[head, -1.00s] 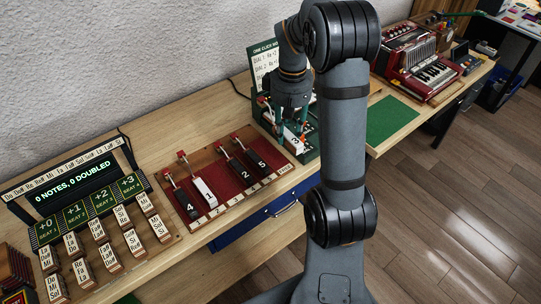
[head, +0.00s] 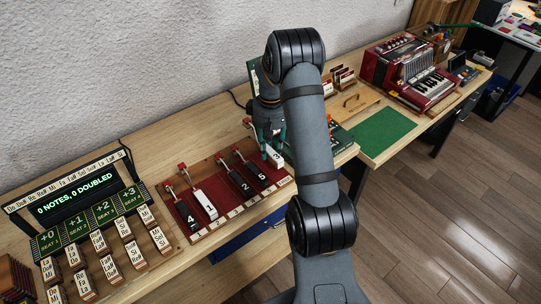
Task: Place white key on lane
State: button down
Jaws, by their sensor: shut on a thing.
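My gripper (head: 268,142) is shut on a white key (head: 277,160) marked 3, over the right end of the red lane board (head: 224,196). I cannot tell whether the held key touches the board. On the board lie a black key marked 4 (head: 186,214), a white key (head: 206,205) and black keys marked 2 (head: 240,182) and 5 (head: 262,177), each with a red-tipped part at its back end. A bare red gap shows between the white key on the board and the key marked 2. My arm hides part of the board's right side.
A note-block rack with a display (head: 82,202) reading "0 notes, 0 doubled" stands at left. A green stand (head: 340,138) is partly behind my arm. A green mat (head: 385,135) lies clear at right, with a red accordion (head: 410,75) beyond it.

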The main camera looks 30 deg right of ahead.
aim_at(271, 165)
jog(key=shift+f+p, duration=0.45)
jog(key=shift+f, duration=1.55)
jog(key=shift+f, duration=0.15)
jog(key=c, duration=1.4)
grip_release()
jog(key=shift+o, duration=0.2)
notch_tip(271, 165, up, 12)
jog(key=shift+r, duration=0.2)
